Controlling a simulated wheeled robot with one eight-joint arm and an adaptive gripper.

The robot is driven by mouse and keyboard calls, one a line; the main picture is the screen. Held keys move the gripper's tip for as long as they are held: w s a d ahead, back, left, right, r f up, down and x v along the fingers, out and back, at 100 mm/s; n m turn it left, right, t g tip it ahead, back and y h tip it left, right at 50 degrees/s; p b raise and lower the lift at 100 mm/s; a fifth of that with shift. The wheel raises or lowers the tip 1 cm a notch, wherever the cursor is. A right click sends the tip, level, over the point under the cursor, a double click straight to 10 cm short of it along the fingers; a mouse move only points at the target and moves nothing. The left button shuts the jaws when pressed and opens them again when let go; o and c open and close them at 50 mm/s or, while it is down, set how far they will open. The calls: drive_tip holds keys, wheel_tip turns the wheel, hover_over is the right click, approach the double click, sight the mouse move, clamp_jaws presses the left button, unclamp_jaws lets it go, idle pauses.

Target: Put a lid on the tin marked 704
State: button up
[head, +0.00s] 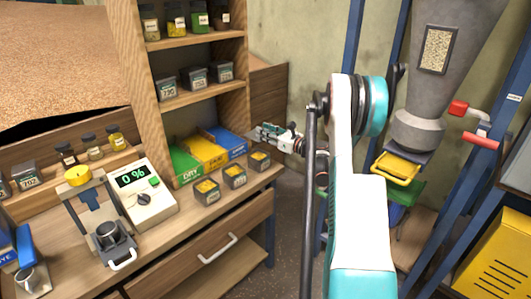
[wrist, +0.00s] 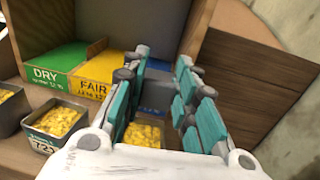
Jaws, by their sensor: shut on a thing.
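Three open grey tins of yellow kernels stand at the counter's right front: a left tin (head: 207,191), a middle tin (head: 235,177) and a right tin (head: 259,161). Their labels are too small to read in the head view. In the wrist view one tin (wrist: 55,121) has a label starting 72, and another tin (wrist: 143,134) shows below my fingers. I cannot read 704 anywhere. My gripper (head: 272,133), also in the wrist view (wrist: 176,95), is above the right end of the counter, shut on a small grey-blue piece mostly hidden between its fingers; I cannot tell if it is a lid.
Behind the tins lie green (head: 186,166), yellow (head: 208,152) and blue (head: 231,142) sorting areas, marked DRY and FAIR on the first two. Closed tins (head: 195,79) stand on the shelf above. A meter (head: 143,193) reads 0 %. A hopper (head: 425,80) stands right.

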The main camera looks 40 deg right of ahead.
wheel_tip(320, 180, down, 7)
drive_tip(key=b, duration=0.2)
idle(0.3)
drive_tip(key=shift+f, duration=0.1)
drive_tip(key=shift+f+b, duration=0.4)
drive_tip(key=shift+f, duration=0.2)
drive_tip(key=o, duration=1)
drive_tip(key=shift+o, duration=0.2)
drive_tip(key=shift+r, duration=0.15)
